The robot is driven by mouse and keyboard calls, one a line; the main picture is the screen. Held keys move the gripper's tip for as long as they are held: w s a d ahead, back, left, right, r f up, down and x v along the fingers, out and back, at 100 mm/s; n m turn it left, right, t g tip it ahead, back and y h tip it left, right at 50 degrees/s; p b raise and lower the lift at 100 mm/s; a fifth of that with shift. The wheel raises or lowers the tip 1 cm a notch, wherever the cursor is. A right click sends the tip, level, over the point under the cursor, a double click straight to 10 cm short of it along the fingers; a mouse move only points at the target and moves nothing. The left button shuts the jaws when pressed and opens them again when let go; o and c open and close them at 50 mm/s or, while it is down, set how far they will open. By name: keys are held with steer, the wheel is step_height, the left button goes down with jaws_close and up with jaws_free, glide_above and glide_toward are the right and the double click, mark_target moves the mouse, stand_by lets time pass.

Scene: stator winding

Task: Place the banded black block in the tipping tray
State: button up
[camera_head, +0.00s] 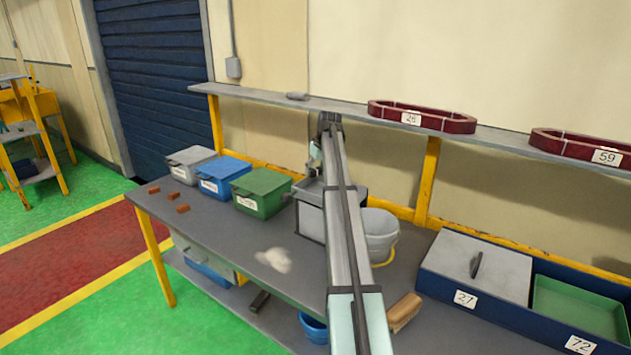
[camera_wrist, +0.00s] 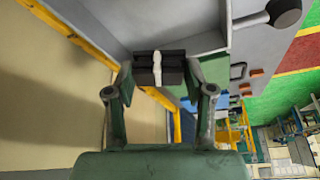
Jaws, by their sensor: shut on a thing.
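The black block with a white band (camera_wrist: 146,70) is between the fingertips of my gripper (camera_wrist: 158,76) in the wrist view. My gripper is shut on it. The grey tipping tray (camera_wrist: 190,22) fills the upper middle of the wrist view, close to the block, with a dark round knob (camera_wrist: 284,13) on an arm at its right. In the head view the tray (camera_head: 309,197) is on the bench, partly hidden behind my arm. My gripper (camera_head: 316,157) is small there, above the tray's back side, and the block cannot be made out. I cannot tell whether block and tray touch.
Grey (camera_head: 192,163), blue (camera_head: 222,178) and green (camera_head: 262,192) boxes stand left of the tray. A rounded grey container (camera_head: 381,228) is close on its right. A shelf (camera_head: 345,108) with red coils (camera_head: 422,116) runs above. The bench front (camera_head: 225,235) is mostly clear.

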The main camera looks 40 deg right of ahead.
mark_target(314, 190)
steer(key=shift+f+p, duration=0.8)
steer(key=shift+f, duration=2.5)
steer(key=shift+f, duration=0.15)
steer(key=o, duration=1.1)
steer(key=shift+o, duration=0.2)
steer(key=b+v, duration=0.3)
steer(key=v, duration=0.9)
steer(key=shift+w, duration=0.1)
